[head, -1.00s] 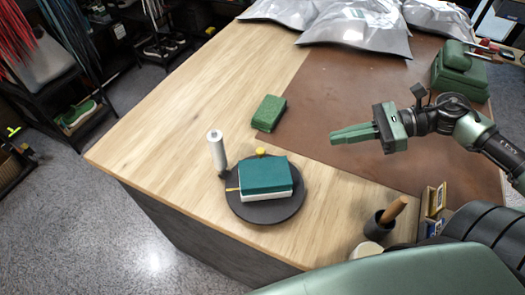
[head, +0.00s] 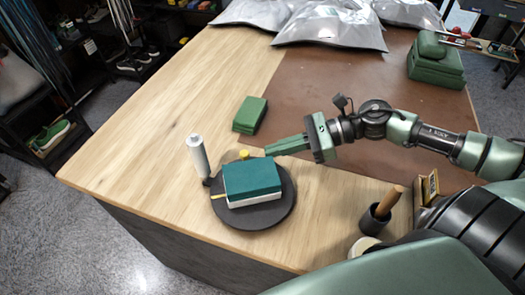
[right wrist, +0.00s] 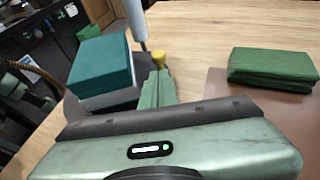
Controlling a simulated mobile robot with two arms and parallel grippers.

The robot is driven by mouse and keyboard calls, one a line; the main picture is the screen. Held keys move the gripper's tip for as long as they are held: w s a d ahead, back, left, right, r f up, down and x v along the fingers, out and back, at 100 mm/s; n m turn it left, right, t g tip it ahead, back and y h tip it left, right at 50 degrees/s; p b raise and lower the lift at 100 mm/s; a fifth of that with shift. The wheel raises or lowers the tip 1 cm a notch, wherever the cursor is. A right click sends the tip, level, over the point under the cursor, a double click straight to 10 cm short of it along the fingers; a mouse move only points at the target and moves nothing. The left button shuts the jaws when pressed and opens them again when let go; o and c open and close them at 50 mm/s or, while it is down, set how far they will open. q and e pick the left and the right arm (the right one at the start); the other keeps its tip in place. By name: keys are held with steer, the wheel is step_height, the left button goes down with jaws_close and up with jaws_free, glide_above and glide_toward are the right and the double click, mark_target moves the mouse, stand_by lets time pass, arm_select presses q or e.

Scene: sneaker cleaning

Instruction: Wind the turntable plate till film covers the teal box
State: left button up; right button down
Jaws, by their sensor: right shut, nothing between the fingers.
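The teal box (head: 252,178) with a white lower part sits on the dark round turntable plate (head: 285,208). A white film roll (head: 198,155) stands upright beside the plate at its back left. A yellow knob (head: 244,154) shows at the plate's back edge, behind the box. My right gripper (head: 270,149) is shut and empty, its fingertips pointing left, close to the knob and the box's back right corner. In the right wrist view the teal box (right wrist: 102,62) is left of the fingers and the yellow knob (right wrist: 159,59) is just beyond their tips. My left gripper is not in view.
A green block (head: 250,115) lies behind the plate near the brown mat (head: 330,90). Silver bags (head: 330,28) lie at the back. Bare wood is left of the roll.

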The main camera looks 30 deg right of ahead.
steer(key=shift+w+a+p, duration=0.2)
steer(key=shift+w+a, duration=0.2)
steer(key=shift+a, duration=0.4)
steer(key=shift+w+a+p, duration=0.15)
steer(key=shift+w+a, duration=0.2)
steer(key=shift+a, duration=0.4)
steer(key=shift+f, duration=0.1)
